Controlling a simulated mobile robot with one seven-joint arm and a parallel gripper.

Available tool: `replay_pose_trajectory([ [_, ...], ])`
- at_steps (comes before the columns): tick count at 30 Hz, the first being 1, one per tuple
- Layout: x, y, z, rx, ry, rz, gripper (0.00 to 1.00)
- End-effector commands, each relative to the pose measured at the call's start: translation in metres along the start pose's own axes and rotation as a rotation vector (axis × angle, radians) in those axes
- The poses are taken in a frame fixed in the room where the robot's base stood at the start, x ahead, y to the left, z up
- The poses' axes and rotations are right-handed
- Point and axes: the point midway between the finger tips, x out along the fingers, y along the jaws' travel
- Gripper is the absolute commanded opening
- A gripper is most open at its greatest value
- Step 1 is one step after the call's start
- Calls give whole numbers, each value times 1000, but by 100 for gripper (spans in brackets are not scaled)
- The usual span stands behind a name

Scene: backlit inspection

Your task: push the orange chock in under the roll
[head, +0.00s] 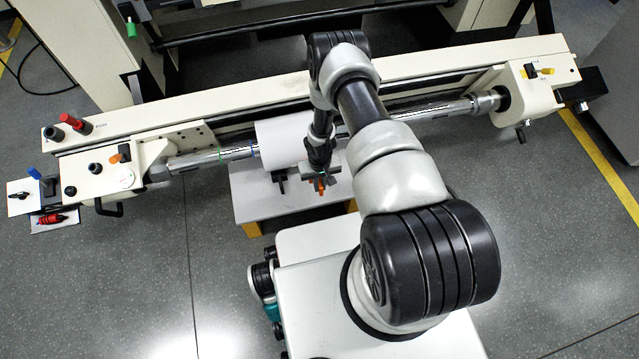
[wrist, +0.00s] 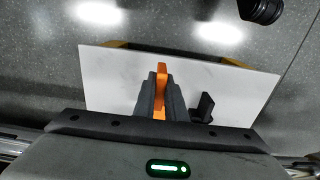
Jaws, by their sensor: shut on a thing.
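The orange chock (head: 320,187) is on or just above the white table, at the lower right of the white roll (head: 280,140) in the head view. My gripper (head: 319,180) is shut on it. In the wrist view the orange chock (wrist: 161,70) sticks up between my dark fingers (wrist: 160,90). The roll sits around a steel shaft, and my arm hides its right part. I cannot tell whether the chock touches the roll. The roll is not clearly visible in the wrist view.
A black chock (head: 280,176) stands left of the orange one, and it also shows in the wrist view (wrist: 203,108). The white table (head: 250,205) has bare room towards my base. The steel shaft (head: 205,158) runs between two cream end housings.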

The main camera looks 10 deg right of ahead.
Motion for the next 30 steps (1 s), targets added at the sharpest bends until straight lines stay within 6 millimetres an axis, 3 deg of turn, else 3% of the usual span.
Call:
replay_pose_trajectory([
  [16, 64, 0, -1, 0, 2, 0, 0],
  [30, 84, 0, -1, -1, 1, -1, 0],
])
